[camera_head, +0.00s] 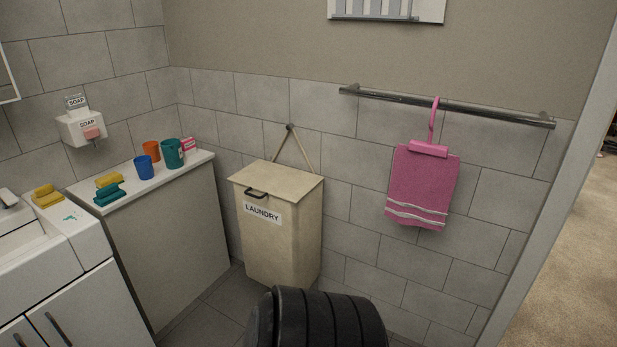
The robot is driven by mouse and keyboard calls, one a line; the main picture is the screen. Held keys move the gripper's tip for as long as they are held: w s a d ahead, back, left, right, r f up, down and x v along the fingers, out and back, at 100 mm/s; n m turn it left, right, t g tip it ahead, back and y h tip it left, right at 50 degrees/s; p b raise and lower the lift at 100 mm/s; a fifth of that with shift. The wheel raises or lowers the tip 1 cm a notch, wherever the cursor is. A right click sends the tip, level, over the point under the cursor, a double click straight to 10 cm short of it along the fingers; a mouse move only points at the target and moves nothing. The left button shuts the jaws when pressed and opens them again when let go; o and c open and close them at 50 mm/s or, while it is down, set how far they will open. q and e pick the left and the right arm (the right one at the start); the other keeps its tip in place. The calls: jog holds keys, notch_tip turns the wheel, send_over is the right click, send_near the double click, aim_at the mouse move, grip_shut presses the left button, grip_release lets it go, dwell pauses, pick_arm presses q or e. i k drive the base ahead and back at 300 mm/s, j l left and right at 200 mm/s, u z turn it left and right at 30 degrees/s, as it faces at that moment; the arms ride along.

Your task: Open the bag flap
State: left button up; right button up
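The beige laundry bag (284,249) hangs by a cord from a hook on the tiled wall, with a "LAUNDRY" label on its front. Its flap (280,180) lies flat across the top and looks shut. A dark handle (256,194) sits at the flap's front edge. A black ribbed part of my own body shows at the bottom centre, in front of the bag's lower end. Neither of my grippers is in view.
A pink towel (422,185) hangs from a metal rail (447,107) to the right. A cabinet (175,252) with several cups and sponges on top stands left of the bag. A soap dispenser (83,128) is on the left wall. A doorway opens at the far right.

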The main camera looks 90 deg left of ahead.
aim_at(282, 183)
jog(key=u, duration=3.1)
